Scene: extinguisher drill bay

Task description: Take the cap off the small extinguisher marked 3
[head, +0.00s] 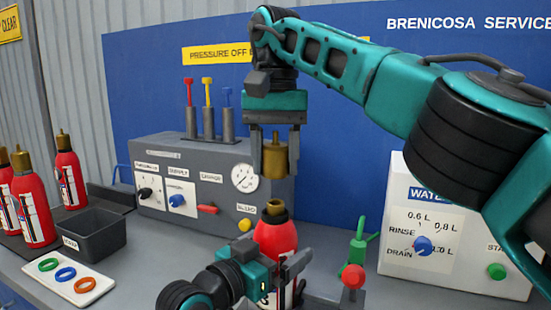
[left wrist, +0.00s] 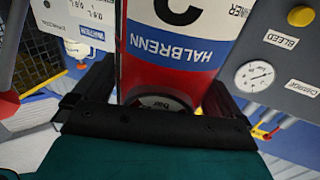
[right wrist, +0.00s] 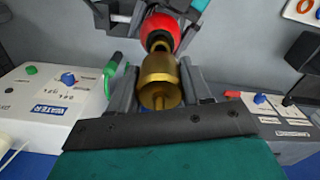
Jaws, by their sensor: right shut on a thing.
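The small extinguisher (head: 275,236) is a red bottle with an open-looking brass neck. It stands near the front of the bench, and its label shows in the left wrist view (left wrist: 180,50) with the number partly cut off. My left gripper (head: 283,275) has its fingers on both sides of the bottle, against its body. My right gripper (head: 275,140) points down and is shut on the brass cap (head: 274,160). The cap is above the neck, with a gap between them in the head view. The cap also shows in the right wrist view (right wrist: 160,82).
Several red extinguishers (head: 68,178) stand at the left by a dark bin (head: 95,237). A tray (head: 80,286) holds coloured rings. A grey gauge panel (head: 212,190) stands behind, a white water box (head: 440,262) at the right. Green and red fittings (head: 356,250) stand close right of the bottle.

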